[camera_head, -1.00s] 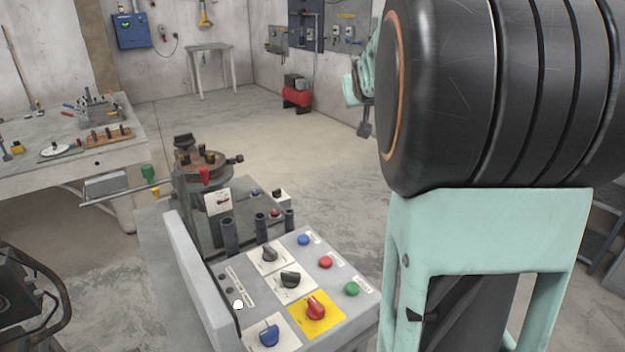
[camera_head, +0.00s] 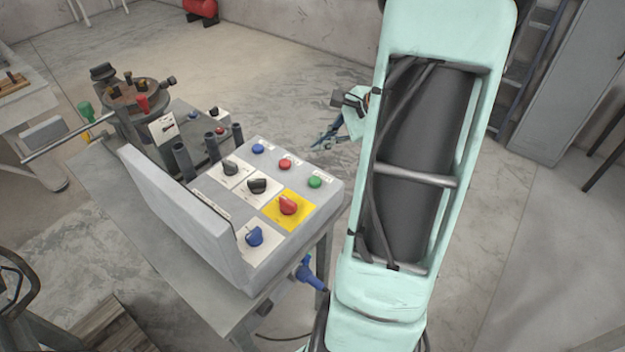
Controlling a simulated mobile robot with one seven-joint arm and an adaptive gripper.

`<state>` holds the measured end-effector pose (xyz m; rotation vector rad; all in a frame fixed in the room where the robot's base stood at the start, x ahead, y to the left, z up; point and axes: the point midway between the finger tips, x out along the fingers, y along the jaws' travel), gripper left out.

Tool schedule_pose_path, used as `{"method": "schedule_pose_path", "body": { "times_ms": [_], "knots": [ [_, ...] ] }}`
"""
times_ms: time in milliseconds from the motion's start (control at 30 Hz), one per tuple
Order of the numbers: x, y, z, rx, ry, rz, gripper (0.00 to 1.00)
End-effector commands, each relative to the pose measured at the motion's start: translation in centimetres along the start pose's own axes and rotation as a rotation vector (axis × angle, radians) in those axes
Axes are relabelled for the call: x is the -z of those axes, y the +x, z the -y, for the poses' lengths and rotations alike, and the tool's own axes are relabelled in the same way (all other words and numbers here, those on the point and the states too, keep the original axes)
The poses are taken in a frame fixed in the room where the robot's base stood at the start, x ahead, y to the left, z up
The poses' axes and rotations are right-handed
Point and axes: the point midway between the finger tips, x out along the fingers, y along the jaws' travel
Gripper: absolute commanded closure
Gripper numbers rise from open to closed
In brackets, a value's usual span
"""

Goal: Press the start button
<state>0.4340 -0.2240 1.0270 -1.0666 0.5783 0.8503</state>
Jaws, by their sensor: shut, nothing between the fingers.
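The control panel (camera_head: 232,250) is a grey sloped box on a bench. Along its right side sit a blue button (camera_head: 258,148), a red button (camera_head: 285,164) and a green button (camera_head: 314,182), each with a small label too small to read. I cannot read which one is marked start; green is the likely colour. My gripper (camera_head: 318,142) is partly hidden behind my mint-green arm. It is shut and empty, beyond and slightly right of the panel's far right corner, apart from the buttons.
The panel also bears black knobs (camera_head: 257,186), a red knob on a yellow plate (camera_head: 289,205) and a blue knob (camera_head: 254,236). A round positioner (camera_head: 136,92) stands behind left. A blue plug (camera_head: 311,274) sticks out below the panel. Open floor lies behind.

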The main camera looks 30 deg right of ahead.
Motion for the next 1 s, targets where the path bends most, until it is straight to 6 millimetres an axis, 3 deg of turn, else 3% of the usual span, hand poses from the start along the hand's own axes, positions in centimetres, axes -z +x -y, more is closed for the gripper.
{"method": "schedule_pose_path", "body": {
  "times_ms": [200, 667, 1000],
  "knots": [
    [-1.0, -0.4, 0.2, 0.061, 0.113, 0.074, 1.0],
    [-1.0, -0.2, 0.2, 0.065, 0.119, 0.079, 1.0],
    [0.2, 2.1, -1.4, 0.064, 0.119, 0.08, 1.0]
  ]
}}
